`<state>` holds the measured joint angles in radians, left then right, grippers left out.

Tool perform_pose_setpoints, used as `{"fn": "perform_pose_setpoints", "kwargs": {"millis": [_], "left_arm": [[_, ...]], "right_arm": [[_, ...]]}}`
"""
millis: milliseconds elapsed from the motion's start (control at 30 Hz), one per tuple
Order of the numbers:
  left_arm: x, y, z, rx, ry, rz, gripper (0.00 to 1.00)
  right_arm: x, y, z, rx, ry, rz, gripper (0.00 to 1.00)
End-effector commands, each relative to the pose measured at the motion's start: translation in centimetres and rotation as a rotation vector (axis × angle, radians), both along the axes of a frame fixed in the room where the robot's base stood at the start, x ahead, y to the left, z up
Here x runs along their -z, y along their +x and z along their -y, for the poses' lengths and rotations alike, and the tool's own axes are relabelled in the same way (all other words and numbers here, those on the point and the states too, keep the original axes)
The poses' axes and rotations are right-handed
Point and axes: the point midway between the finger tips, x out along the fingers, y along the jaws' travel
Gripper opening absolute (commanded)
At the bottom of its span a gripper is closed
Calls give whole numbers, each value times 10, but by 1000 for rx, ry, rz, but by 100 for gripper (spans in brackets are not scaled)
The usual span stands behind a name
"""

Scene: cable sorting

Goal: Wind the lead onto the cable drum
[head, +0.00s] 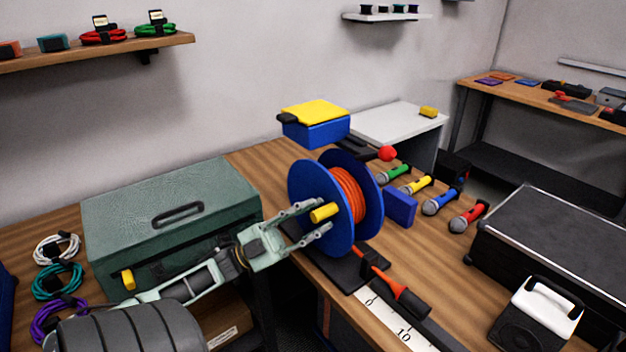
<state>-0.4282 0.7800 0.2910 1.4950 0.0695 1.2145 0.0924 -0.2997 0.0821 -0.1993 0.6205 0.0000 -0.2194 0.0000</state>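The cable drum (309,183) has two blue flanges and stands on a dark base on the wooden bench. Orange lead (347,194) is wound around its core between the flanges. A yellow handle (324,212) sticks out from the near flange. My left gripper (322,217) is at this handle, its two fingers spread above and below it; whether they touch it is unclear. My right gripper is not in view.
A green case (172,215) stands left of the drum, coiled cables (58,281) beside it. Several coloured microphones (440,201) and a blue block (400,207) lie to the right. A ruler strip (390,318) lies in front; a black case (555,245) stands at far right.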

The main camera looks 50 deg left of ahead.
Motion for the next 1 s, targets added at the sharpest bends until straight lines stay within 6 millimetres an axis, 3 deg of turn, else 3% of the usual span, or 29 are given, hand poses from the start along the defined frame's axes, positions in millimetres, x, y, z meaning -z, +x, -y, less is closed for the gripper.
{"fn": "perform_pose_setpoints", "kwargs": {"millis": [167, 600, 1000], "left_arm": [[-11, 0, -1, -1, 1, 1, 33], [-88, 0, 1, 2, 0, 1, 33], [-100, 0, 1, 2, 0, 0, 33]], "right_arm": [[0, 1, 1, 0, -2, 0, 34], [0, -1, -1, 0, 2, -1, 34], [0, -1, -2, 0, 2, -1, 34]]}}
